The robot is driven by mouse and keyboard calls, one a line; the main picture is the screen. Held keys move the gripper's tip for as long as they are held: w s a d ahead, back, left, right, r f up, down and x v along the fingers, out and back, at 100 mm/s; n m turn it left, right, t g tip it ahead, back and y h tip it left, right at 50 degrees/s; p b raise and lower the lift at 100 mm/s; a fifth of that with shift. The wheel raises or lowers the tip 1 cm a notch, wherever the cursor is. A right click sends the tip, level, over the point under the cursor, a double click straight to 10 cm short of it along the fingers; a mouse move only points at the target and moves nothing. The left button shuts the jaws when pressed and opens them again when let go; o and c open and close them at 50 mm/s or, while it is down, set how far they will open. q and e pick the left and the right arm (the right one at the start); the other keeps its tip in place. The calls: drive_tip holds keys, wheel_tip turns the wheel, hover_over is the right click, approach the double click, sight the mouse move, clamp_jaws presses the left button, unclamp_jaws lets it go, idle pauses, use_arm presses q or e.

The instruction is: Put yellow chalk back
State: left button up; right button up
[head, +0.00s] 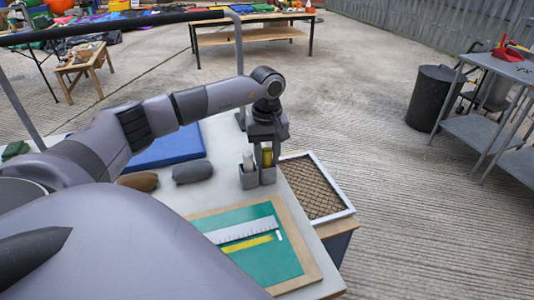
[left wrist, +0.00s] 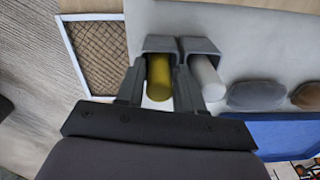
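The yellow chalk (head: 267,157) is a thick stick standing upright in the right cup of a grey two-cup holder (head: 249,181). The white chalk (head: 248,160) stands in the left cup. My left gripper (head: 267,142) is directly above the yellow chalk, pointing down. In the left wrist view, its fingers (left wrist: 160,88) stand on both sides of the yellow chalk (left wrist: 159,75), with narrow gaps showing beside the chalk's near end. The white chalk (left wrist: 207,78) is outside the fingers, to the right. The chalk's lower ends are hidden in the cups. My right gripper is not in view.
A green cutting board (head: 225,220) with a ruler (head: 245,231) and a yellow strip lies in front of the holder. Two stones (head: 193,172) and a blue mat (head: 170,150) lie left. A framed mesh tray (head: 312,187) is right.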

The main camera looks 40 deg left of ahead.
use_arm(q)
drive_tip(key=shift+r, duration=0.3)
wheel_tip(320, 180, up, 12)
drive_tip(key=shift+f, duration=0.1)
idle(0.5)
